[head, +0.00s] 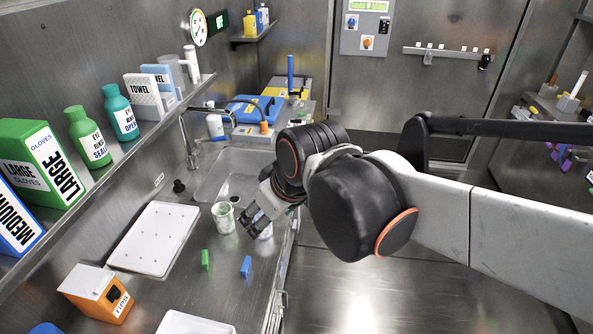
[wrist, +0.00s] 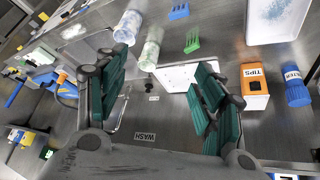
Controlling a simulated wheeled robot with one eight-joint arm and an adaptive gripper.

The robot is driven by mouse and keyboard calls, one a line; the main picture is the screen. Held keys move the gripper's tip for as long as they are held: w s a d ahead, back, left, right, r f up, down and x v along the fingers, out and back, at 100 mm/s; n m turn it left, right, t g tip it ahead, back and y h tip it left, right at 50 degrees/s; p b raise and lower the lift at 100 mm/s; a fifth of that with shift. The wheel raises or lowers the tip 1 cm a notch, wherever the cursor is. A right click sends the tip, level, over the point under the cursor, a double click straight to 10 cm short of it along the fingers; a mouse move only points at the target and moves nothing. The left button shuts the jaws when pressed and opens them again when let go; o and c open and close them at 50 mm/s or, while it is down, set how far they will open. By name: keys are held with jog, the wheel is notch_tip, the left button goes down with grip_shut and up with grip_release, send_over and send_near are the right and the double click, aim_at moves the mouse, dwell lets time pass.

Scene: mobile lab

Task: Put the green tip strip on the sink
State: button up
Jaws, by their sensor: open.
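The green tip strip (head: 205,259) stands on the steel counter, left of a similar blue strip (head: 246,267). In the wrist view the green strip (wrist: 192,43) lies beyond the fingertips, above the white tray, with the blue strip (wrist: 179,11) farther up. The sink (head: 231,172) is a steel basin set in the counter behind the strips, below a tap. My gripper (head: 252,222) is above the counter at the sink's near right corner, partly in front of a cup. It is open and empty, its green-padded fingers (wrist: 158,85) spread apart and clear of the strip.
A glass beaker (head: 223,217) stands between the strips and the sink; a second clear cup (wrist: 128,25) is beside it. A white tray (head: 153,238) lies left of the green strip. An orange tips box (head: 97,292) is nearer. A shelf with glove boxes (head: 40,165) overhangs the left.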

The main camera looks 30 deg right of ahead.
jog(key=shift+s+d+r+m+t+h, duration=0.1)
jog(key=shift+s+d+m+t+h, duration=0.1)
jog(key=shift+s+d+m, duration=0.35)
jog(key=shift+s+d+r+m+t+h, duration=0.15)
jog(key=shift+s+m, duration=0.35)
jog(key=shift+s, duration=0.5)
jog(key=shift+s+d+m+t+h, duration=0.15)
jog(key=shift+s+d+m+t, duration=0.1)
jog(key=shift+s+d+m, duration=0.4)
